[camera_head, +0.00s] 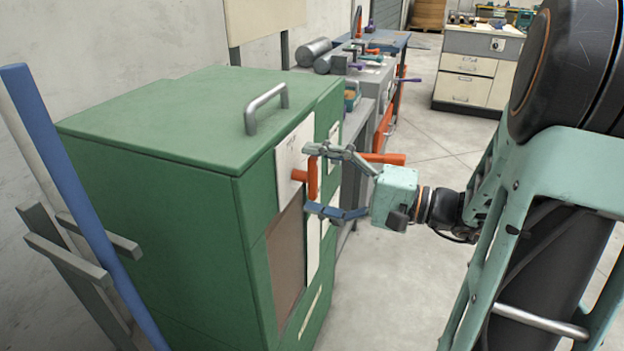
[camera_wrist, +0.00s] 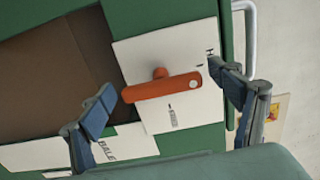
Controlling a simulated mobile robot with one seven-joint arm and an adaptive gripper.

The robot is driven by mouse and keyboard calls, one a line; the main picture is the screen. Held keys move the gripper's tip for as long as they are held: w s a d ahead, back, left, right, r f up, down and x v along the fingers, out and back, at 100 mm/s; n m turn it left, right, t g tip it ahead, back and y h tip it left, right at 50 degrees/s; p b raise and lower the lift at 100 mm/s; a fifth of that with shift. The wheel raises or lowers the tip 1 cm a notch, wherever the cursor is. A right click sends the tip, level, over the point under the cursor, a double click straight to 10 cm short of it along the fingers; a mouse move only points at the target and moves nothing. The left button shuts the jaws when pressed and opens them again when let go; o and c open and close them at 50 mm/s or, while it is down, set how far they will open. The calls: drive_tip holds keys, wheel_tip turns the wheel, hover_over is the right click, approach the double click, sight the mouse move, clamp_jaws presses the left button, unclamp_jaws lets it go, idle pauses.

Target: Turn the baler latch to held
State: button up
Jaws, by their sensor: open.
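The baler latch is an orange T-shaped handle (camera_head: 313,180) on the front of a green cabinet (camera_head: 200,200). In the wrist view the handle (camera_wrist: 165,87) stands out from a white label plate (camera_wrist: 150,52) by a short orange stem. Its bar lies nearly level there, the right end slightly higher. Dark marks show on the plate, partly readable as "H" near the right edge. My gripper (camera_wrist: 161,82) is open, with one finger beyond each end of the bar. In the head view my gripper (camera_head: 311,177) has fingers above and below the handle. I cannot tell whether they touch it.
A brown panel (camera_head: 287,258) lies below the plate. A grey handle (camera_head: 265,107) tops the cabinet. A blue pole (camera_head: 75,190) leans at the left. A bench with tools (camera_head: 370,75) stands behind. Clear floor (camera_head: 400,275) lies right of the cabinet.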

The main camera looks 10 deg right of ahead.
drive_tip(key=v, duration=1.1)
drive_tip(key=shift+d, duration=0.35)
drive_tip(key=shift+s+a, duration=0.1)
drive_tip(key=shift+s, duration=0.05)
